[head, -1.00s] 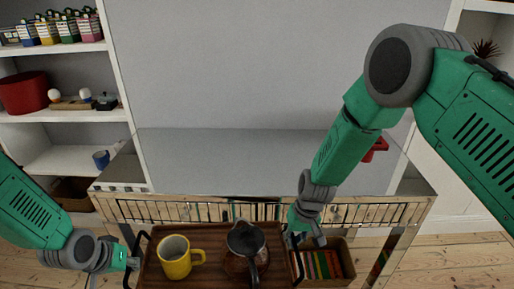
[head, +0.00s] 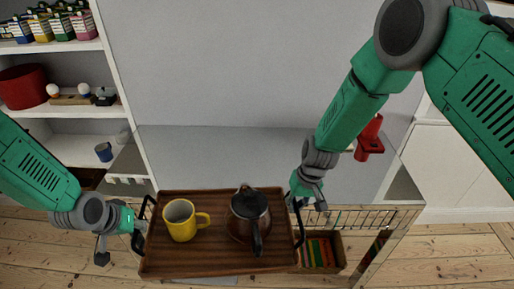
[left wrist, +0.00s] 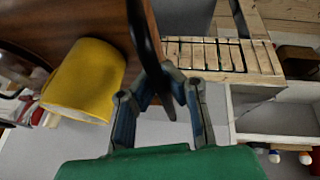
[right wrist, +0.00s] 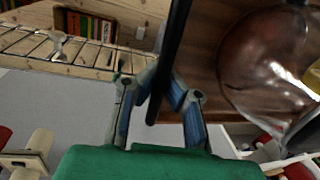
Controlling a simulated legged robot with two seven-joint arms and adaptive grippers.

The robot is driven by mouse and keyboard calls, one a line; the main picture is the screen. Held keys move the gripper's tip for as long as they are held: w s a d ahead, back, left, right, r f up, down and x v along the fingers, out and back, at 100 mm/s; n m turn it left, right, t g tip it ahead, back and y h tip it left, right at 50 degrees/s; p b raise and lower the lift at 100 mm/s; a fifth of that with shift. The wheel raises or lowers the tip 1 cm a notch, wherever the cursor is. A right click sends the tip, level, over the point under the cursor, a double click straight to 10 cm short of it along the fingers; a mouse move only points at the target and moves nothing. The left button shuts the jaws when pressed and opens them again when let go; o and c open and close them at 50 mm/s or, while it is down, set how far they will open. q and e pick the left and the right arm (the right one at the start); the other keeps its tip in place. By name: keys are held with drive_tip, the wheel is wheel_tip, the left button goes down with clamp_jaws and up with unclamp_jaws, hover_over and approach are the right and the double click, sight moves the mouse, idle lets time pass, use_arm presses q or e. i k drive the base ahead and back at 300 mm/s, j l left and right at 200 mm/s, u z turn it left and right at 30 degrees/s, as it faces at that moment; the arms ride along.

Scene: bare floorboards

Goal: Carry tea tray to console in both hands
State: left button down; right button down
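The brown tea tray (head: 205,262) has black handles at both ends and looks roughly level. It bears a yellow mug (head: 182,222) on its left and a dark glass teapot (head: 250,215) right of centre, both upright. My left gripper (head: 139,226) is at the left handle. In the left wrist view its fingers close around the black handle (left wrist: 142,35). My right gripper (head: 303,203) is at the right handle; in the right wrist view its fingers close around that handle (right wrist: 176,40). The console's grey top (head: 260,155) lies behind the tray, which covers part of its front edge.
A red object (head: 371,140) stands at the console's right, behind my right arm. A box of books (head: 320,252) sits low, right of the tray. White shelves with tins (head: 62,27) and a blue cup (head: 104,152) are at left. The console's middle looks clear.

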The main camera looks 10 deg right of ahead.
sight(265, 158)
drive_tip(key=i+l, duration=1)
drive_tip(key=i, duration=0.05)
